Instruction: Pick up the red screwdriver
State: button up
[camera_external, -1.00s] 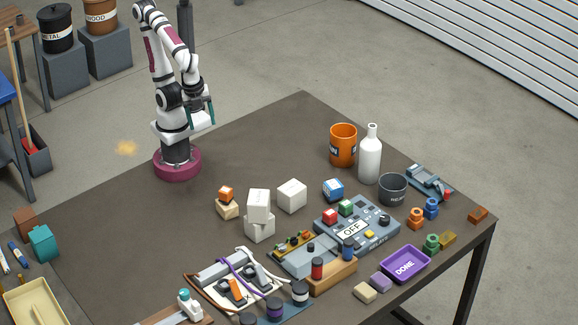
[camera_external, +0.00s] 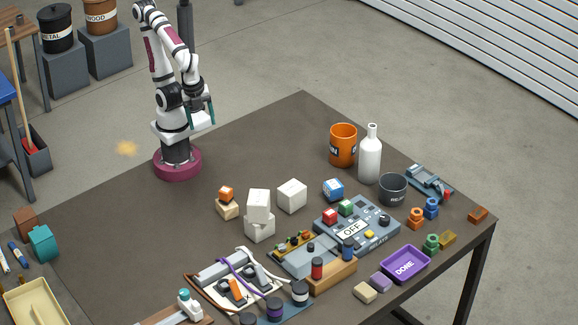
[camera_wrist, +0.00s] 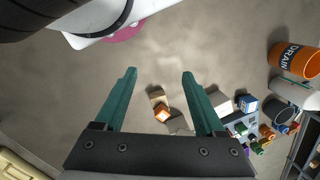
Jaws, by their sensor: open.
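A red upright handle (camera_external: 317,267), which looks like the red screwdriver, stands in a wooden block (camera_external: 335,277) near the front of the table in the external view. Its lower part is hidden in the block. A blue handle (camera_external: 348,249) stands in the same block, to its right. My gripper (camera_external: 204,110) is high above the back left of the table, far from the block. In the wrist view its two teal fingers (camera_wrist: 159,75) are spread wide, with nothing between them. I cannot make out the red handle in the wrist view.
White blocks (camera_external: 259,206) and a grey panel marked OFF (camera_external: 357,226) stand behind the wooden block. A purple DONE tray (camera_external: 405,264) is to its right, a cable board (camera_external: 240,290) to its left.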

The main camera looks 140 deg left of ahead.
jog(key=shift+c, duration=0.4)
jog(key=w+d+m+t+h, duration=0.1)
jog(key=w+d+h, duration=0.35)
jog(key=w, duration=0.35)
jog(key=w+d+m+h, duration=0.1)
jog(key=w+d+h, duration=0.3)
jog(key=w+d, duration=0.3)
jog(key=n+t, duration=0.2)
jog(key=t, duration=0.9)
send_near(316, 258)
jog(key=x, duration=0.9)
jog(key=shift+w+f, duration=0.15)
jog(key=shift+f, duration=0.35)
grip_shut()
